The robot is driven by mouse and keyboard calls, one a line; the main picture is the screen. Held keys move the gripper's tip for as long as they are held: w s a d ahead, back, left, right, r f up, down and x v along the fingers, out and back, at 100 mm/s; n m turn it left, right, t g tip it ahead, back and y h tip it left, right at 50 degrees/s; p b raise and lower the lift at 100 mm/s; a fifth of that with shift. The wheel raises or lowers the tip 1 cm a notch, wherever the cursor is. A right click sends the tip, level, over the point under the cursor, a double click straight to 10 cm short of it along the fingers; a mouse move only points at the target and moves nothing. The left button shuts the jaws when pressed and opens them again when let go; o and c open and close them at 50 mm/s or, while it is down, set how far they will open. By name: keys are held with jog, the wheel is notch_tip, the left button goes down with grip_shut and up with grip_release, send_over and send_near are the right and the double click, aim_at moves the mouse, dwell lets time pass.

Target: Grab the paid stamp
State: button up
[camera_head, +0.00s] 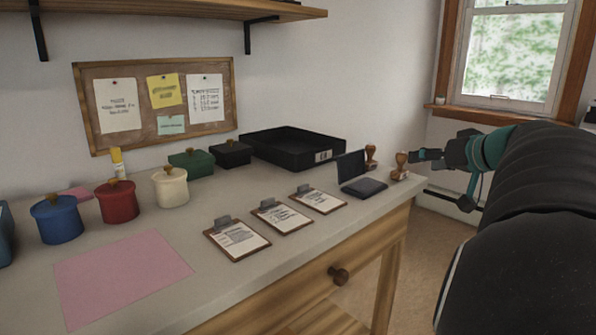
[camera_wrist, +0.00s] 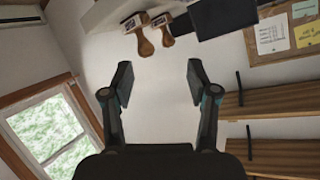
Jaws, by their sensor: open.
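Two wooden-handled stamps stand at the right end of the desk by the black ink pad: a rear stamp (camera_head: 371,157) and a front stamp (camera_head: 400,167). No lettering on either is legible, so I cannot tell which is the paid stamp. In the wrist view the two stamps show at the top, one at the left (camera_wrist: 144,42) and one beside it (camera_wrist: 165,36). My gripper (camera_head: 424,154) is open and empty, just right of the front stamp. In the wrist view my gripper (camera_wrist: 158,82) has its fingers apart, with the stamps beyond them.
The open black ink pad (camera_head: 363,187) sits just left of the stamps. A black tray (camera_head: 290,160) is behind it. Clipboards (camera_head: 283,217), coloured pots (camera_head: 117,203) and a pink sheet (camera_head: 120,278) lie farther left. The desk's right edge is near the stamps.

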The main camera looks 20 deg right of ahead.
aim_at(405, 159)
jog(key=shift+t, duration=0.3)
jog(key=w+d, duration=0.1)
jog(key=w, duration=0.1)
jog(key=w+d+f, duration=0.1)
jog(key=w, duration=0.2)
jog(key=w+d+f, duration=0.1)
jog(key=w, duration=0.1)
jog(key=shift+w+f+p, duration=0.15)
jog(key=shift+w+p, duration=0.15)
jog(key=shift+p+x, duration=0.5)
jog(key=shift+x, duration=2.1)
grip_shut()
